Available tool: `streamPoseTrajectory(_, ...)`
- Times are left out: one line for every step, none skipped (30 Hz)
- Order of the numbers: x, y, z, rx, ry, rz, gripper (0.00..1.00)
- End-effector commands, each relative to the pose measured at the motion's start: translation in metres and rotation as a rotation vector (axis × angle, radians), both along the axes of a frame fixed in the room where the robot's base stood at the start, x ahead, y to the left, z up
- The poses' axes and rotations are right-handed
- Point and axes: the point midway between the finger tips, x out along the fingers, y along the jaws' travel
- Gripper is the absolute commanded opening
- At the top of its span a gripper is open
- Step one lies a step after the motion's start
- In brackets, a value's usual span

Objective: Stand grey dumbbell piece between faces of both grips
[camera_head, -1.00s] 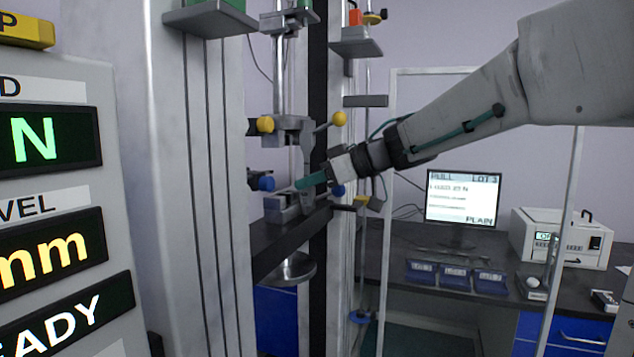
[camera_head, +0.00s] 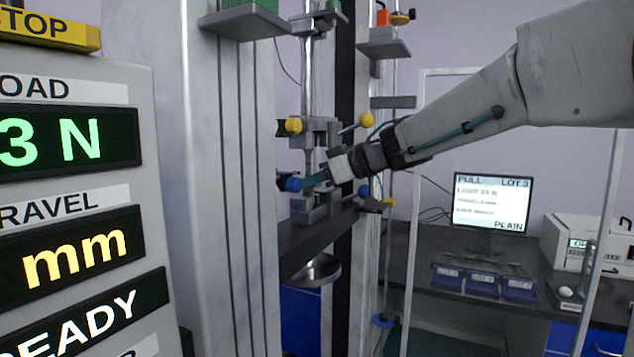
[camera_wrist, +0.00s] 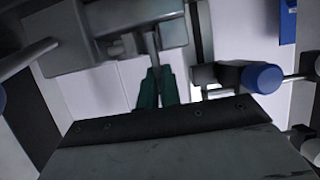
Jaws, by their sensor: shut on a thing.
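My gripper (camera_head: 312,181) is shut on the grey dumbbell piece (camera_head: 311,160), a narrow upright strip. In the wrist view, my teal fingers (camera_wrist: 156,90) pinch the grey piece (camera_wrist: 152,45), which runs up toward a metal grip body. The upper grip (camera_head: 316,131) has yellow knobs. The lower grip (camera_head: 306,211) has blue knobs, and my fingertips are at about its knob height. The piece appears in line with the gap between the grips. Whether it touches their faces, and its lower end, I cannot tell.
A blue knob (camera_wrist: 262,78) stands close to the right of my fingers in the wrist view. The tester's column (camera_head: 228,180) and display panel (camera_head: 80,200) fill the left. A monitor (camera_head: 491,202) and blue bins (camera_head: 482,282) are on the bench at right.

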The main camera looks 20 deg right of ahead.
Motion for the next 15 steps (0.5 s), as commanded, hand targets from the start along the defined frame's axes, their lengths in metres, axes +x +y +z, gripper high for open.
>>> streamPoseTrajectory(0.0011,0.0015,0.0001,0.000,0.000,0.001,0.00)
streamPoseTrajectory(0.0016,0.0021,0.0001,0.000,0.000,0.001,0.00)
streamPoseTrajectory(0.0022,0.0026,0.0001,0.000,0.000,0.001,0.00)
streamPoseTrajectory(0.0025,0.0030,0.0001,0.000,0.000,0.001,0.00)
streamPoseTrajectory(0.0028,0.0032,0.0001,0.000,0.000,0.001,0.00)
streamPoseTrajectory(0.0031,0.0036,0.0001,0.000,0.000,0.000,0.00)
streamPoseTrajectory(0.0032,0.0037,0.0001,0.000,0.000,0.000,0.00)
streamPoseTrajectory(0.0034,0.0039,0.0002,0.000,0.000,0.000,0.00)
streamPoseTrajectory(0.0035,0.0040,0.0002,0.001,-0.001,0.000,0.00)
streamPoseTrajectory(0.0035,0.0041,0.0003,0.001,-0.001,0.000,0.00)
streamPoseTrajectory(0.0036,0.0042,0.0002,0.001,-0.001,0.000,0.00)
streamPoseTrajectory(0.0036,0.0042,0.0003,0.001,0.000,0.001,0.00)
streamPoseTrajectory(0.0036,0.0044,0.0003,0.001,0.000,0.001,0.00)
streamPoseTrajectory(0.0036,0.0044,0.0003,0.001,0.000,0.001,0.00)
streamPoseTrajectory(0.0036,0.0045,0.0002,0.001,0.000,0.001,0.00)
